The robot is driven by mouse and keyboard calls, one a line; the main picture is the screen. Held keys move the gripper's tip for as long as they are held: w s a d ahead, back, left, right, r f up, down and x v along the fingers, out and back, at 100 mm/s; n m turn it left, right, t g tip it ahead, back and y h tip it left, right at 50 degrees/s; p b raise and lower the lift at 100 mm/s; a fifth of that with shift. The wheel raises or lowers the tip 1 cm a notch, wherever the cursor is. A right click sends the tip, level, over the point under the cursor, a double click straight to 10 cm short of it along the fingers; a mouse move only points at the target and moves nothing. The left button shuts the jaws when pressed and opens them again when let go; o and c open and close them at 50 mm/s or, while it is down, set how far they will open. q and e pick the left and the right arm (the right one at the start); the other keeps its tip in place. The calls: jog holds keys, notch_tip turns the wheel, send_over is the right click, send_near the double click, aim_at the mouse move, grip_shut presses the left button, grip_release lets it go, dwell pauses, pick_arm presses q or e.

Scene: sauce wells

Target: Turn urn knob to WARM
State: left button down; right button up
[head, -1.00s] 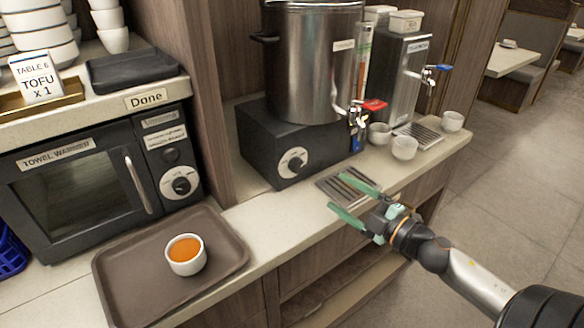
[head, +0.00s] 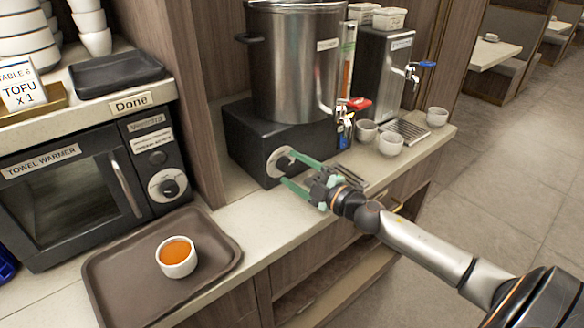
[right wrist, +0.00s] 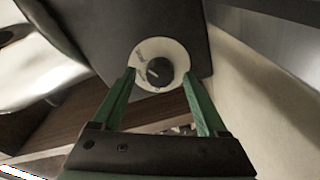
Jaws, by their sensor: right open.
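The steel urn (head: 290,65) stands on a black base (head: 240,138). The urn knob (head: 283,162) is a dark knob on a pale round dial on the base's front. It also shows in the right wrist view (right wrist: 160,71), just beyond and between my fingertips. My right gripper (head: 299,170) is open, with green fingers reaching toward the dial, one above the other. In the right wrist view the gripper (right wrist: 158,88) has nothing between its fingers, and the knob looks a little ahead of them. The dial's lettering is too small to read. My left gripper is not in view.
A brown tray (head: 225,255) with a cup of orange sauce (head: 177,257) lies at front left. The towel warmer (head: 70,195) stands left of the urn. Several white cups and a second dispenser (head: 383,70) stand to the right. The urn's red-handled tap (head: 352,104) sticks out above the arm.

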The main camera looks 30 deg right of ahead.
jog(key=shift+w+a, duration=0.1)
jog(key=shift+w, duration=0.35)
jog(key=shift+c, duration=0.3)
grip_shut()
